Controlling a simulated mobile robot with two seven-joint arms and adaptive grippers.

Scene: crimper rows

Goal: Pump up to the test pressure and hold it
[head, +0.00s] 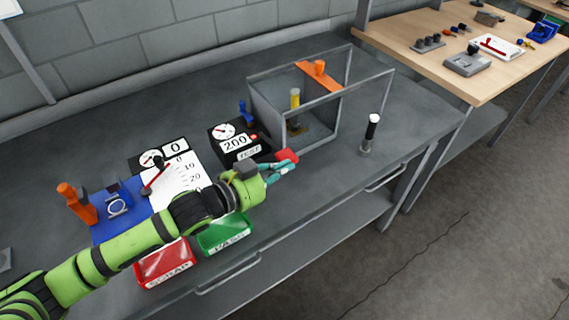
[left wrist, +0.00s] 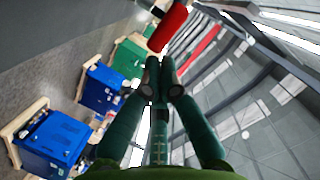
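My left gripper (head: 288,166) reaches in low over the front of the bench. Its fingers look closed together, with nothing visible between them. A red grip (head: 287,156) is right at its fingertips; in the left wrist view a red cylinder (left wrist: 168,27) shows just beyond the tips, and I cannot tell if they touch. A black box (head: 236,140) behind carries a round gauge (head: 223,131) and a sign reading 200 above TEST. Another gauge (head: 150,160) stands beside a sign reading 0. Its exact needle reading is too small to tell. My right gripper is not in view.
A clear-sided frame (head: 262,103) with an orange crossbar holds a yellow-topped part. A black-and-silver cylinder (head: 370,134) stands at right. A blue mat (head: 103,230) lies left, near a white scale card (head: 188,176). Red SCRAP (head: 166,264) and green PASS (head: 226,234) bins are in front.

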